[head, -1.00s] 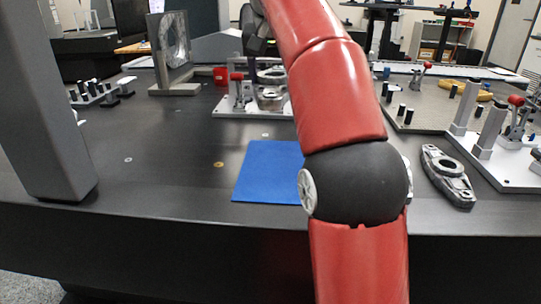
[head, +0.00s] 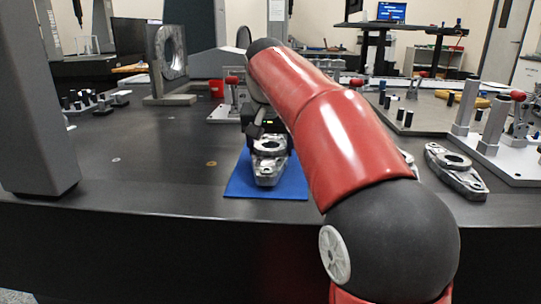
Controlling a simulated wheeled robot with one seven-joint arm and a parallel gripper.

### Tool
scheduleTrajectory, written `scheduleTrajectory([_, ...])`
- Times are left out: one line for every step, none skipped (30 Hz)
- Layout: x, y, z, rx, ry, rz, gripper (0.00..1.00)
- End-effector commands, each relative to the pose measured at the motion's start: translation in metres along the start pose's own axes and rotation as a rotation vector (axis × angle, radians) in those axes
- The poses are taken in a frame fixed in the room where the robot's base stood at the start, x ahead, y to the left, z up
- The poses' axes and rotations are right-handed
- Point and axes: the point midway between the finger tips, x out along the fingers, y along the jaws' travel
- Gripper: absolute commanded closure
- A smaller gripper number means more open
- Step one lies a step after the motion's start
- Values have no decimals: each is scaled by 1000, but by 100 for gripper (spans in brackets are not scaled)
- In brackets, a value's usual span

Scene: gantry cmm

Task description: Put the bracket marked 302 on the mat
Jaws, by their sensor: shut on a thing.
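My gripper (head: 262,132) is shut on a grey metal bracket (head: 268,173), gripping it at its far end; my red arm hides part of the gripper. The bracket is over the blue mat (head: 293,186), within its outline in this view. I cannot tell whether it touches the mat. No number can be read on it. A second similar bracket (head: 458,174) lies on the dark table to the right of my arm. Part of another grey piece shows just behind my arm's right edge.
A fixture plate with a red-handled clamp (head: 225,112) stands behind the mat. Another clamp fixture (head: 505,150) stands at the right. A grey column (head: 40,110) rises at the left. The table left of the mat is clear.

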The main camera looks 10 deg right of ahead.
Motion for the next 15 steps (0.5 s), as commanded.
scheduleTrajectory([8,0,4,0,2,-1,74])
scheduleTrajectory([10,0,4,0,3,-1,74])
scheduleTrajectory([11,0,5,0,3,-1,74])
scheduleTrajectory([10,0,5,1,4,-1,74])
scheduleTrajectory([10,0,4,1,4,-1,74])
scheduleTrajectory([9,0,4,1,4,-1,74])
scheduleTrajectory([9,0,4,1,4,-1,74])
scheduleTrajectory([9,0,4,1,4,-1,74])
scheduleTrajectory([9,0,4,1,4,-1,74])
scheduleTrajectory([10,0,4,1,4,-1,74])
scheduleTrajectory([10,0,4,1,4,-1,74])
scheduleTrajectory([12,0,5,1,4,-1,74])
scheduleTrajectory([12,0,5,1,4,-1,74])
scheduleTrajectory([13,0,5,1,1,0,30])
scheduleTrajectory([12,0,5,1,1,0,25])
